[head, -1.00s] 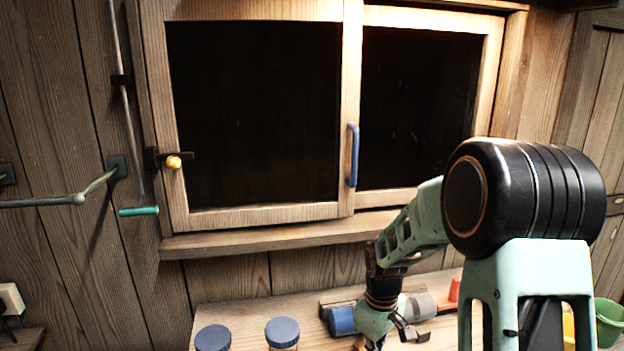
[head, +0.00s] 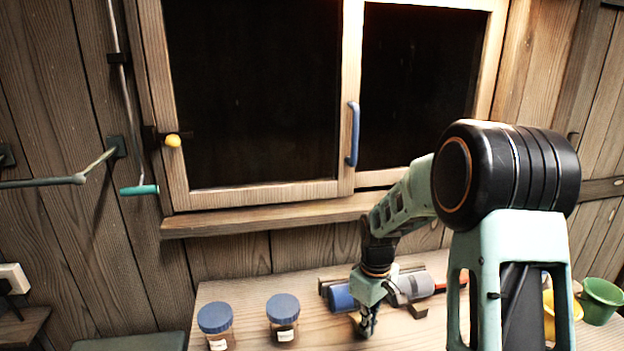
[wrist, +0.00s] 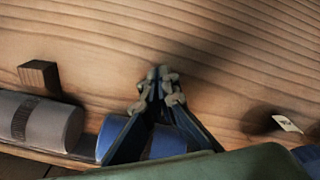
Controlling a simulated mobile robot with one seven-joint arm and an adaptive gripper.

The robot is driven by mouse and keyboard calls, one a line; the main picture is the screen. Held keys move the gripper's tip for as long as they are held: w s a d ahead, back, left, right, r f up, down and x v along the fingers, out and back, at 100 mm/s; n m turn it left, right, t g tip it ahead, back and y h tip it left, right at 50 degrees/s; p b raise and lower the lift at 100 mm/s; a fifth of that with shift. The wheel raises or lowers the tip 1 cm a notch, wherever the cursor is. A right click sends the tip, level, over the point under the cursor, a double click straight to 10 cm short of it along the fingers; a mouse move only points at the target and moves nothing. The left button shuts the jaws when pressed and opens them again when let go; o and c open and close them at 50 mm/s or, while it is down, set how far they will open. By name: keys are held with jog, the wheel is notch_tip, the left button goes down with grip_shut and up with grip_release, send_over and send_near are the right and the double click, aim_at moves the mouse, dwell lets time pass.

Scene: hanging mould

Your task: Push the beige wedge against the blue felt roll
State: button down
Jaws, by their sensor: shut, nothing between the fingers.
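The blue felt roll (head: 341,297) lies on the wooden bench; my gripper (head: 367,332) is in front of its right part. In the wrist view the blue roll (wrist: 168,142) is partly hidden behind the fingers. My gripper (wrist: 160,80) is shut and empty, its tips low over the bench in front of the roll. A small tan wedge-like block (head: 418,311) sits before the grey roll, right of my gripper; it also shows in the wrist view (wrist: 38,75), apart from the fingers. A pale bit left of the fingertips in the head view is unclear.
The grey roll (head: 412,288) lies right of the blue one. Two blue-lidded jars (head: 215,325) (head: 283,318) stand to the left. Yellow and green (head: 600,300) containers are at the right.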

jog(key=shift+w+a, duration=0.1)
jog(key=shift+w, duration=0.3)
jog(key=shift+s+d+r, duration=0.15)
jog(key=shift+s, duration=0.5)
jog(key=shift+s+d+r, duration=0.1)
jog(key=shift+s+r, duration=0.1)
jog(key=shift+s, duration=0.5)
jog(key=shift+s+d+r, duration=0.15)
jog(key=shift+s, duration=0.5)
notch_tip(320, 180, up, 7)
jog(key=s+p, duration=0.2)
jog(key=p, duration=0.3)
jog(key=shift+d, duration=0.2)
